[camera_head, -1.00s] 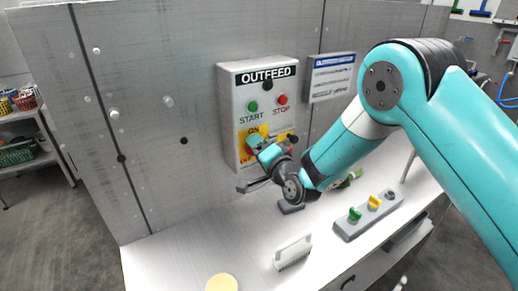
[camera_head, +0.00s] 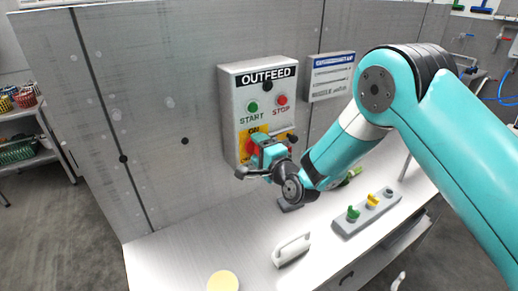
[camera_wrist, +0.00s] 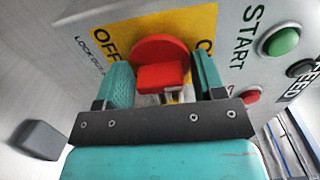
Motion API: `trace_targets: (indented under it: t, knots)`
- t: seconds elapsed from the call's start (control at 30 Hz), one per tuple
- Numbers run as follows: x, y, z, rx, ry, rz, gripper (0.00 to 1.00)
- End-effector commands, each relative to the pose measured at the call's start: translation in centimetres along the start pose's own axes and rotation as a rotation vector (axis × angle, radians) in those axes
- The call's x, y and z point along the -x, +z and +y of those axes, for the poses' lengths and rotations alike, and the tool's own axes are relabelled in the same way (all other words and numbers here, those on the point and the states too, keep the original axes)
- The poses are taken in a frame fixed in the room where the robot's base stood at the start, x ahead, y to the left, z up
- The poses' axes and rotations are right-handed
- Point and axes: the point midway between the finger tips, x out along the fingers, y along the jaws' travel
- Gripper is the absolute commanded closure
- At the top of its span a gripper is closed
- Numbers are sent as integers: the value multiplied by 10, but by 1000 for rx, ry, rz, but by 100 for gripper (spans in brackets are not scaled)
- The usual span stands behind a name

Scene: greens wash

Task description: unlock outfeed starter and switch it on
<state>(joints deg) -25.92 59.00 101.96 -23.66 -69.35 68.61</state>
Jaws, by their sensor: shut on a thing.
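The grey OUTFEED starter box (camera_head: 231,118) is on the upright panel, with a green START button (camera_head: 253,107) and a red STOP button (camera_head: 282,100). Below them is a red rotary switch on a yellow plate (camera_wrist: 197,20); in the wrist view the red handle (camera_wrist: 160,74) sits between my fingers. My gripper (camera_wrist: 162,84) is shut on this handle. Part of the OFF lettering shows left of it; the ON lettering is mostly covered. A small pale metallic piece shows below the handle, too hidden to identify. In the head view my gripper (camera_head: 262,150) covers most of the switch.
A grey rack (camera_head: 350,228) with green, yellow and dark knob-like pieces stands on the white bench (camera_head: 185,258) at right. A white-handled brush (camera_head: 292,250) and pale yellow disc (camera_head: 223,282) lie in front. A small dark grey block (camera_head: 289,205) is below my wrist. A notice (camera_head: 331,75) hangs right of the box.

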Motion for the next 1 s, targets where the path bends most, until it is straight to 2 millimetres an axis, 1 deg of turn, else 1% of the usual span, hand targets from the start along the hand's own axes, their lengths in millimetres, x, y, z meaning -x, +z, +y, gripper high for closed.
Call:
trace_targets:
  t: [0.23, 0.27, 0.3, 0.57, 0.67, 0.77, 1.0]
  knots:
    - [0, -2, 0, 0, -2, 3, 61]
    - [0, -2, 0, 0, -2, 3, 35]
    - [0, -2, 0, 0, -1, 3, 31]
    - [1, -1, 0, 1, -1, 1, 31]
    - [5, -1, 2, 0, -1, 1, 31]
    - [17, -2, 6, 0, 0, 2, 31]
    - [58, -2, 10, -1, -1, 4, 31]
